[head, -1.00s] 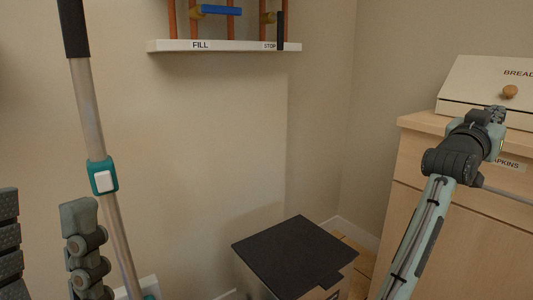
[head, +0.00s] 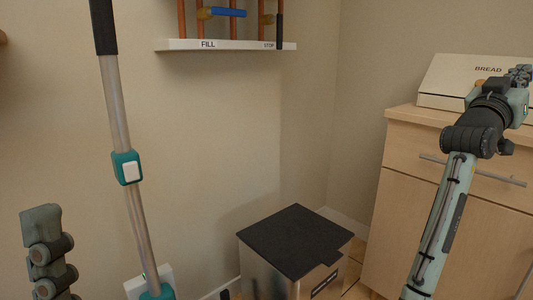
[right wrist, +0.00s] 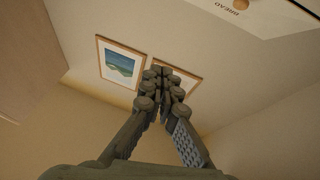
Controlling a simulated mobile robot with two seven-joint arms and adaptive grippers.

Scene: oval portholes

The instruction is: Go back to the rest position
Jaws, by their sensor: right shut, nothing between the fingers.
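My right gripper (head: 522,74) is at the right of the head view, in front of the bread box (head: 450,78) above the wooden cabinet. I cannot tell if it touches the box. In the right wrist view its fingers (right wrist: 163,76) are closed together with nothing between them. A grey-green jointed part of my left gripper (head: 46,250) shows at the lower left of the head view. Its opening is not visible.
A steel pole (head: 118,108) with a teal clamp stands close at left. A black-lidded bin (head: 295,240) stands low in the middle. The wooden cabinet (head: 400,215) has a bar handle (head: 490,173). A white shelf (head: 235,45) with pipes is on the wall. Two framed pictures (right wrist: 120,62) hang on a wall.

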